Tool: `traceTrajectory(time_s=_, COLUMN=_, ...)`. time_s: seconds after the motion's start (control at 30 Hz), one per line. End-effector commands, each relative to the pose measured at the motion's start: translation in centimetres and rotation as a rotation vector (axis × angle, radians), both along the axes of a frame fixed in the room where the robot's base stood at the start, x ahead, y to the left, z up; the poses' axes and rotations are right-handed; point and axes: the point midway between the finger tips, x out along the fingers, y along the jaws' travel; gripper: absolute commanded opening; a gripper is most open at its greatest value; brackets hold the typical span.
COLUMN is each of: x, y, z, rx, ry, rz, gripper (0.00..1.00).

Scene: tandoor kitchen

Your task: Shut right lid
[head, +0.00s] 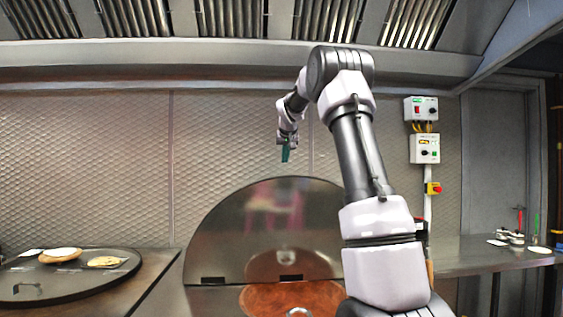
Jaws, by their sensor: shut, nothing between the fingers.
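The right lid (225,235) is a large shiny half-disc of metal. It stands raised in the middle of the view, with its straight edge and hinges low down. A copper-coloured round surface (265,297) shows in front of its foot, cut off by the bottom edge. My gripper (286,156) is in front of the textured back wall in the picture, above the lid's top edge. Its teal fingers point down, are shut and hold nothing. It appears apart from the lid. My arm hides the lid's right part.
A dark round lid (45,270) with a handle lies flat at the left, bearing flatbreads (60,254). A steel counter (465,255) with small items is at the right. Control boxes (424,148) hang on the wall. A hood (230,55) runs overhead.

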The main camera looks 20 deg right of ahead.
Motion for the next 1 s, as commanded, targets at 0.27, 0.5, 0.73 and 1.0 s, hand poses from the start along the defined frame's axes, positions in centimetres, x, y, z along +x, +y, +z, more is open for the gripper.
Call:
traceTrajectory(time_s=0.27, x=3.9, y=-1.2, z=-4.0, rx=0.002, ry=0.002, rz=-0.001, gripper=0.00)
traceTrajectory(time_s=0.5, x=4.1, y=-1.1, z=-5.5, rx=0.001, ry=0.000, rz=0.001, gripper=0.00)
traceTrajectory(time_s=0.73, x=2.1, y=-0.5, z=-5.9, rx=0.001, ry=0.000, rz=0.001, gripper=0.00)
traceTrajectory(time_s=1.0, x=1.6, y=-0.4, z=-6.0, rx=0.002, ry=0.001, rz=0.000, gripper=0.00)
